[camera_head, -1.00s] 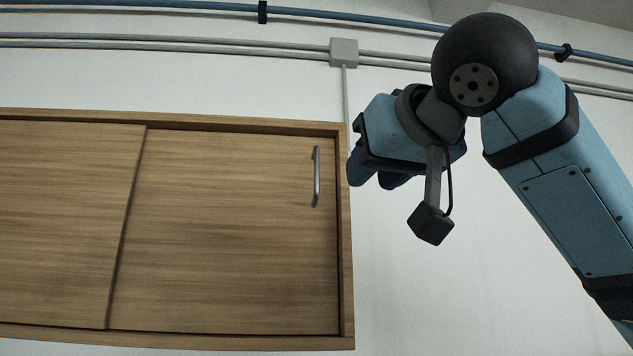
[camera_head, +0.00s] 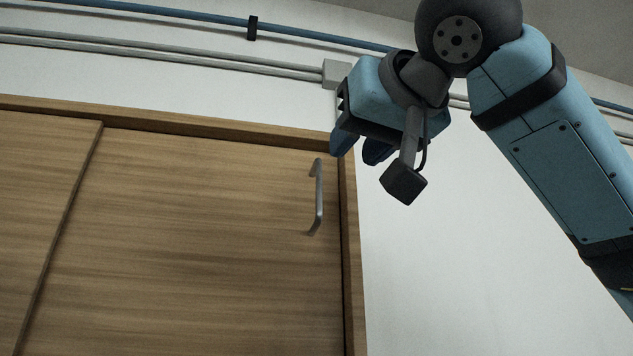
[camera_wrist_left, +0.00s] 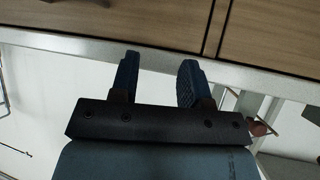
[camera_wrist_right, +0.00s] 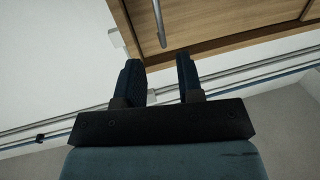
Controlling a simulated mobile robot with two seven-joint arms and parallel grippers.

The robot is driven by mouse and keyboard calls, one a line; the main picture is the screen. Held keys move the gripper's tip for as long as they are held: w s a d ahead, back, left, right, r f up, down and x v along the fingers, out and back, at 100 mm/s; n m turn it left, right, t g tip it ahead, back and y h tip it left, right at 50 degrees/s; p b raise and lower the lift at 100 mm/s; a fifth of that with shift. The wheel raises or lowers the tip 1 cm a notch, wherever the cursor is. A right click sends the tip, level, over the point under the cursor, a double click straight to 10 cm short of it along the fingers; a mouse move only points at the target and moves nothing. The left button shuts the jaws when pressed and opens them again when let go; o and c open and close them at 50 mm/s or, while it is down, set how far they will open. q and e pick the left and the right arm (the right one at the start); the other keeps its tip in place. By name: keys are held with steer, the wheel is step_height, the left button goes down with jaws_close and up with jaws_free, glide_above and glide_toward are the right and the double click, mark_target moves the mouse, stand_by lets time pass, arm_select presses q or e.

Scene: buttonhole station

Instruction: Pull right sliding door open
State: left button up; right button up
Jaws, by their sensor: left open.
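The right sliding door (camera_head: 190,240) is a wooden panel in a wooden wall cabinet, with a vertical metal handle (camera_head: 319,198) near its right edge. It overlaps or meets the left door panel (camera_head: 40,190). My right gripper (camera_head: 355,152) is open and empty by the cabinet's upper right corner, up and to the right of the handle. In the right wrist view the handle (camera_wrist_right: 159,22) lies beyond the open fingers (camera_wrist_right: 160,78), apart from them. My left gripper (camera_wrist_left: 157,78) is open and empty, out of the head view, below wooden panels (camera_wrist_left: 270,30).
The cabinet frame (camera_head: 352,270) edges the door on the right. A grey junction box (camera_head: 336,72) and conduits run along the wall above. The white wall (camera_head: 450,260) right of the cabinet is bare. A light ledge (camera_wrist_left: 160,58) crosses the left wrist view.

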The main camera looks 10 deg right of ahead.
mark_target(321, 186)
steer(key=w+p, duration=0.1)
steer(key=w, duration=0.2)
steer(key=w+a+p, duration=0.1)
steer(key=w, duration=0.2)
steer(key=w+a+p, duration=0.1)
steer(key=w, duration=0.3)
steer(key=shift+w+p, duration=0.4)
steer(key=shift+w, duration=0.05)
steer(key=shift+w+f, duration=0.1)
steer(key=shift+w, duration=0.1)
steer(key=shift+s, duration=0.1)
jaws_close()
